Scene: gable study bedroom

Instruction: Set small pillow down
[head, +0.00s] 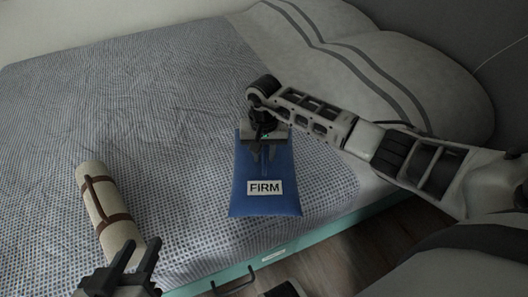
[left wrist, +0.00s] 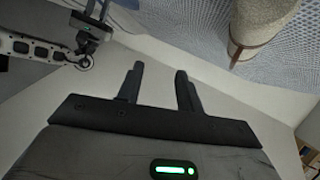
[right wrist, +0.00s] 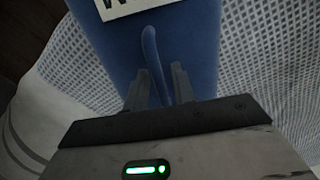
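The small pillow (head: 266,186) is a flat blue rectangle with a white "FIRM" label, over the front edge of the bed. It fills the middle of the right wrist view (right wrist: 195,45), with a raised blue strip running between the fingers. My right gripper (head: 264,156) points at the pillow's upper half. Its fingers (right wrist: 163,75) are close together on either side of the strip and look closed on it. I cannot tell whether the pillow's whole underside touches the bed. My left gripper (head: 141,246) is open and empty at the lower left, with a clear gap between its fingers (left wrist: 160,75).
A cream roll with brown straps (head: 105,207) lies near my left gripper. Large striped grey pillows (head: 400,80) are at the right. A teal bed front with a dark handle (head: 234,282) borders the floor.

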